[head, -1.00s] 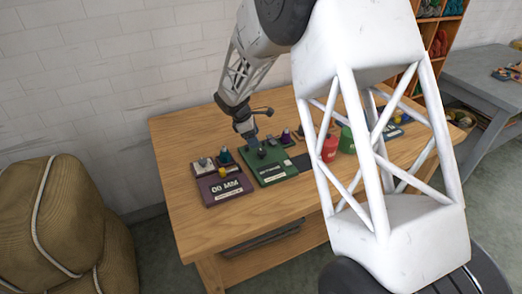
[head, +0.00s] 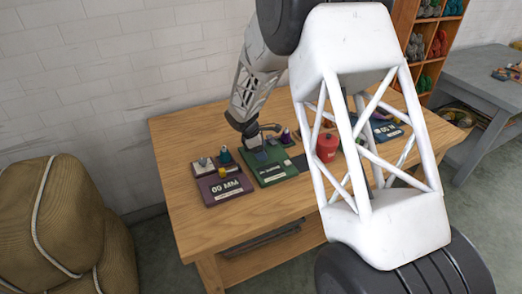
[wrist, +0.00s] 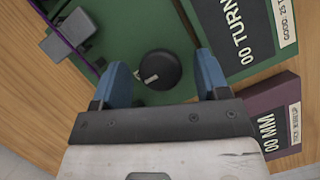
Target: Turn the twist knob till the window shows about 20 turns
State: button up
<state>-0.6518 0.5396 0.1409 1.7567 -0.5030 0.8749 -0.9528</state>
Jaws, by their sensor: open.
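The black round twist knob (wrist: 160,70) with a white pointer mark stands on the green board (wrist: 190,15) in the wrist view. My gripper (wrist: 160,60) is open, one blue finger on each side of the knob, with a gap on both sides. The window (wrist: 243,32) on the board reads "00 TURN", its end cut off by the frame. In the head view the green board (head: 282,175) lies on the wooden table and my gripper (head: 255,148) is over its back part, hiding the knob.
A purple board (head: 222,188) reading "00 MM" lies left of the green one; it also shows in the wrist view (wrist: 270,115). A red container (head: 326,147) and a blue board (head: 385,130) are to the right. The table's front strip (head: 240,225) is clear.

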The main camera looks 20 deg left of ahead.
jog(key=c, duration=0.9)
jog(key=shift+m, duration=0.4)
jog(key=m+g, duration=0.2)
jog(key=m, duration=0.2)
jog(key=shift+w+m, duration=0.1)
jog(key=shift+m, duration=0.3)
jog(key=m+g, duration=0.1)
jog(key=m, duration=0.3)
jog(key=shift+m+g, duration=0.3)
jog(key=shift+g, duration=0.1)
jog(key=m+g+y, duration=0.1)
jog(key=m, duration=0.3)
jog(key=shift+w+m, duration=0.15)
jog(key=shift+m, duration=0.15)
jog(key=m+g+y, duration=0.1)
jog(key=m+y, duration=0.1)
jog(key=m, duration=0.3)
jog(key=shift+d, duration=0.1)
